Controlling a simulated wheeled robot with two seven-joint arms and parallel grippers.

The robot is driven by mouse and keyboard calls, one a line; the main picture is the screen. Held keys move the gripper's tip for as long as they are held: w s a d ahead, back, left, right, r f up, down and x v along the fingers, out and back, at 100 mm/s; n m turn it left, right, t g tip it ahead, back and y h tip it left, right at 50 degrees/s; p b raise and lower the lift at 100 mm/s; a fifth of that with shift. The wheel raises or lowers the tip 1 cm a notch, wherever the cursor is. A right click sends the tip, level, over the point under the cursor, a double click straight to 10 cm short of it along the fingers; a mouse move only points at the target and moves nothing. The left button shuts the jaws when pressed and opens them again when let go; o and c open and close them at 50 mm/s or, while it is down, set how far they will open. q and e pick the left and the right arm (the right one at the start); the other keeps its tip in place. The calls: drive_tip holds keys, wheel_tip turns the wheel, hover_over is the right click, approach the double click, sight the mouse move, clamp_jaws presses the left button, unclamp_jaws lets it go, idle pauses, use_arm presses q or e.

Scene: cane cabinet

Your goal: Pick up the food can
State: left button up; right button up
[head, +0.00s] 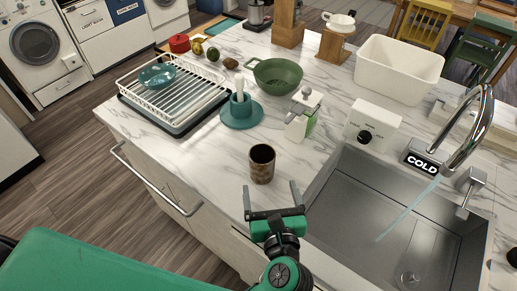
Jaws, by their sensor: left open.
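A short dark brown cylinder (262,164) stands upright on the marble counter, near its front edge and left of the sink. It is the thing most like a food can, though its dark top makes it look like a cup. My left gripper (271,192) is open and empty just in front of it. Its two fingers are spread and point toward the cylinder, one toward each side. I cannot tell whether they touch it. My right gripper is not in view.
The steel sink (345,215) lies to the right, with a running faucet (470,135). A soap bottle (299,122), a white box with a dial (371,127), a teal holder (241,112), a green colander (276,80) and a dish rack (175,95) stand behind. Counter left of the cylinder is clear.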

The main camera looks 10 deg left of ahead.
use_arm(q)
drive_tip(key=p, duration=0.3)
approach(260, 146)
drive_tip(key=p+x, duration=0.3)
drive_tip(key=x, duration=0.3)
drive_tip(key=shift+r, duration=0.15)
drive_tip(key=shift+w+a+f+p, duration=0.15)
drive_tip(key=shift+w+f+p, duration=0.15)
drive_tip(key=shift+w, duration=0.1)
drive_tip(key=shift+c, duration=1.1)
drive_tip(key=c, duration=1.1)
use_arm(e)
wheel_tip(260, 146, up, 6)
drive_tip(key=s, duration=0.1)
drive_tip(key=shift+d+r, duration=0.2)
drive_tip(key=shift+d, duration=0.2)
